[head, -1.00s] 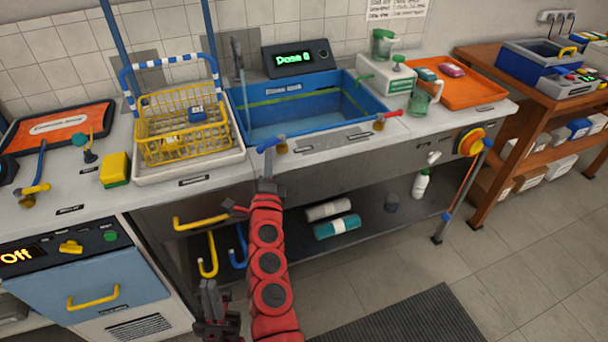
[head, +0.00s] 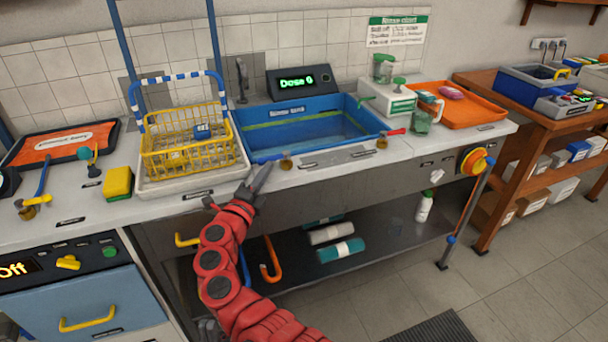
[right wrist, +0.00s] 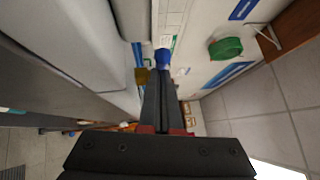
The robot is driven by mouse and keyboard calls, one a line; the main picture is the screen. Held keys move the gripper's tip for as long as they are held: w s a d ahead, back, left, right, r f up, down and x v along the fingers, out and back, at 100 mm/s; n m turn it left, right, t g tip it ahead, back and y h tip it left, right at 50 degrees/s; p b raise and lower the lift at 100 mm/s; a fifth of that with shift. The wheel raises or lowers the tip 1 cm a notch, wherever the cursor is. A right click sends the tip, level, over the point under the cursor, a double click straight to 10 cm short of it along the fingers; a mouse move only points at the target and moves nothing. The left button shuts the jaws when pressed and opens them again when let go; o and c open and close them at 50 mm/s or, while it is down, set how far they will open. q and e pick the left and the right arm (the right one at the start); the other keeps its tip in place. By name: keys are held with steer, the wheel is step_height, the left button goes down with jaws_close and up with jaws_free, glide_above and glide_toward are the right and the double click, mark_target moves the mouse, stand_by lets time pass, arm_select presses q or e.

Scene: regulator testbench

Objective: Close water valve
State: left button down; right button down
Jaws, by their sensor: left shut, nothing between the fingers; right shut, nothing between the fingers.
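The water valve is a brass body (head: 286,162) with a blue lever (head: 268,157) on the front ledge of the blue sink (head: 250,151). The lever points left. My right gripper (head: 262,178), on the red arm, is shut and empty, just in front of the lever; contact cannot be told. In the right wrist view the shut fingers (right wrist: 160,90) point at the blue lever end (right wrist: 162,57), with brass (right wrist: 142,75) beside it. The faucet (head: 241,78) shows no clear stream.
A second valve with a red lever (head: 394,132) sits further right on the ledge. A yellow basket (head: 190,158) stands left of the sink. The dose display (head: 298,80) is behind it. Hooks (head: 270,262) hang below the counter front.

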steer(key=shift+w+a+r+b, duration=0.15)
steer(key=shift+w+a+b, duration=0.05)
steer(key=shift+a+b, duration=0.15)
stand_by(0.7)
